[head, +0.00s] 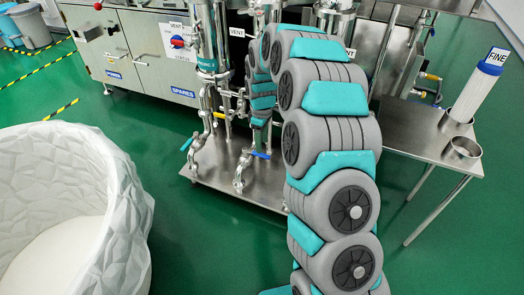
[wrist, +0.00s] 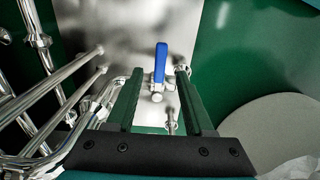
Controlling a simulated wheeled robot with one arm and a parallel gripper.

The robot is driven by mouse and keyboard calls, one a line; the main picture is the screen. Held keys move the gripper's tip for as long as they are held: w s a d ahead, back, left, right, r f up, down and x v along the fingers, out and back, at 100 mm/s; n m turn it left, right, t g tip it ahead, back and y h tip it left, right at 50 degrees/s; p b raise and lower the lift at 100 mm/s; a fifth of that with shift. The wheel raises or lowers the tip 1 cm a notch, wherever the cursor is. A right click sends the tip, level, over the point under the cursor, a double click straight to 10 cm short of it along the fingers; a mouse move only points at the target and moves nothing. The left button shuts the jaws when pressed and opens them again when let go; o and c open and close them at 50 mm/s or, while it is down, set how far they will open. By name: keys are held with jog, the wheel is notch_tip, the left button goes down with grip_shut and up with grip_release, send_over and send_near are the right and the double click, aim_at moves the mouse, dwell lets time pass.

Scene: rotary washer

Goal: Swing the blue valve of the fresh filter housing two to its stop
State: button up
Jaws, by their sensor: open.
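The blue valve handle (head: 261,155) sits low on the steel pipework in the head view, just above the steel base plate. In the wrist view the blue handle (wrist: 160,62) points up the picture from its metal valve body (wrist: 157,90). My gripper (wrist: 159,73) is open and empty. Its two dark fingers stand left and right of the handle in that picture. The handle appears to lie beyond the fingertips, and I see no contact. In the head view my arm hides part of the filter housings, and the gripper is hard to make out there.
A teal valve handle (head: 187,144) is on the pipework to the left. Steel pipes (wrist: 45,95) crowd the left of the wrist view. A large white tub (head: 115,215) stands front left. A steel table (head: 425,140) with a filter cartridge (head: 473,92) stands right.

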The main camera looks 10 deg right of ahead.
aim_at(262, 154)
notch_tip(262, 154, down, 5)
jog(key=shift+r, duration=0.2)
grip_shut()
dwell(0.3)
dwell(1.1)
